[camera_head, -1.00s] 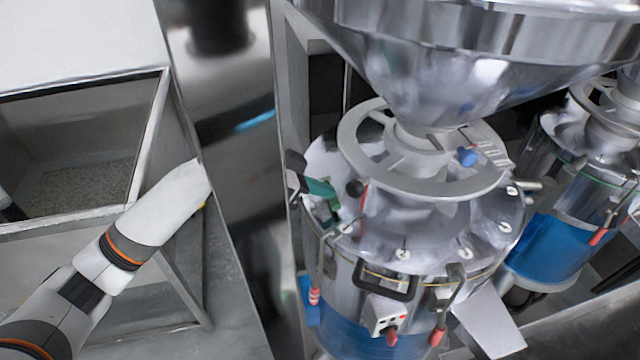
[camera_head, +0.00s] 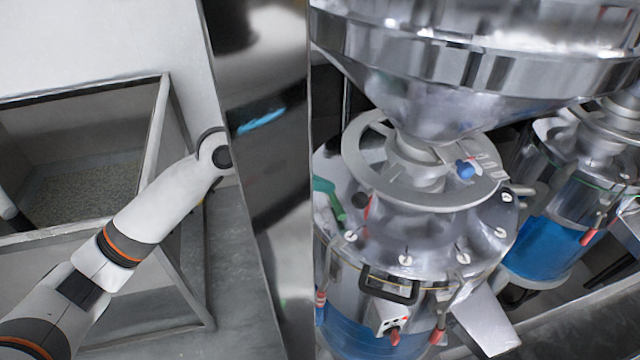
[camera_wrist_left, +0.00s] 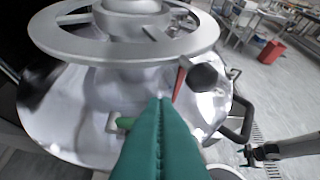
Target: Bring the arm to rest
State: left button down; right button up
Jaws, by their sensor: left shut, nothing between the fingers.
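My left arm (camera_head: 155,210) reaches in from the left in the head view, and its forearm passes out of sight behind a grey panel edge. My left gripper (camera_head: 335,203) shows only as green fingers over the left part of the steel grinder's lid. In the left wrist view the green fingers (camera_wrist_left: 160,112) are pressed together with nothing between them, in front of the grinder (camera_wrist_left: 75,115). I cannot tell whether they touch it. An arm with a dark gripper (camera_wrist_left: 258,153), which seems to be my right one, shows small at the right of that view. Its jaws are unclear.
The steel grinder (camera_head: 430,235) with its ring and large hopper (camera_head: 430,90) fills the middle. A second machine with a blue band (camera_head: 550,245) stands at right. Tiled floor (camera_wrist_left: 275,90) is open beyond the grinder.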

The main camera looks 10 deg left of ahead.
pick_arm(q)
jog(key=b+v, duration=0.2)
jog(key=v, duration=0.6)
jog(key=w+a+f+n+t+y, duration=0.1)
jog(key=w+a+f+n, duration=0.2)
jog(key=f, duration=0.4)
jog(key=w+a+f+n+t+y, duration=0.1)
jog(key=w+a+f+n, duration=0.1)
jog(key=w+f, duration=0.35)
jog(key=w+a+f+n+t+y, duration=0.1)
jog(key=w+a+f+n+t, duration=0.15)
jog(key=f, duration=0.65)
jog(key=s+a+f+n+g+y+b, duration=0.1)
jog(key=s+a+f+n+y, duration=0.2)
jog(key=f, duration=0.8)
jog(key=s+a+f+g+y, duration=0.1)
jog(key=s+a+f, duration=0.25)
jog(key=f, duration=0.75)
jog(key=s+f+g+y, duration=0.3)
jog(key=s+f, duration=1.7)
jog(key=s, duration=0.2)
jog(key=s+d+f+g, duration=0.1)
jog(key=s+f, duration=0.2)
jog(key=s, duration=0.9)
jog(key=s+d+f+g, duration=0.1)
jog(key=s+f, duration=0.3)
jog(key=s, duration=0.8)
jog(key=shift+s+d+f+b, duration=0.15)
jog(key=shift+s+d+b, duration=0.2)
jog(key=shift+d, duration=0.25)
